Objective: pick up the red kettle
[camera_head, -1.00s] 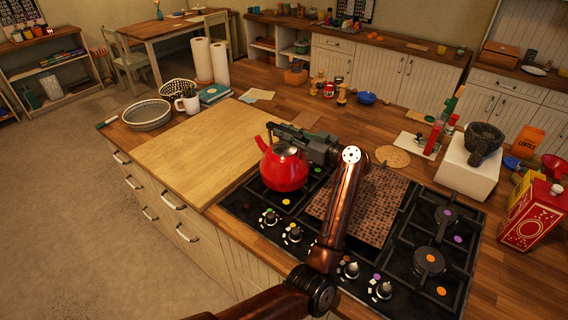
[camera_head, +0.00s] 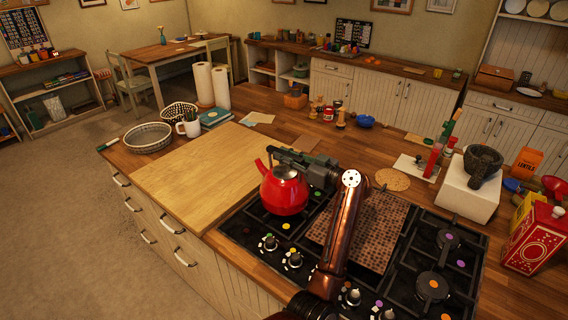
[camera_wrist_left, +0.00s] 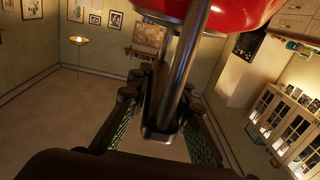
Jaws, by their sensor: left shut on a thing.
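The red kettle (camera_head: 285,193) is upright over the left end of the black gas hob (camera_head: 246,230), its spout toward the left. I cannot tell whether its base touches the hob. My left gripper (camera_head: 284,158) reaches in from the right at the top of the kettle and is shut on its handle. In the left wrist view the dark handle (camera_wrist_left: 180,75) runs between the fingers of my left gripper (camera_wrist_left: 165,125), and the red kettle body (camera_wrist_left: 235,14) fills the top edge. My right gripper is not in view.
A wooden board (camera_head: 190,172) lies left of the hob. A brown patterned mat (camera_head: 372,232) covers the middle of the hob. A white block (camera_head: 468,192) bears a dark mortar (camera_head: 483,163) at the right. A red-and-white tin (camera_head: 533,240) stands at the far right.

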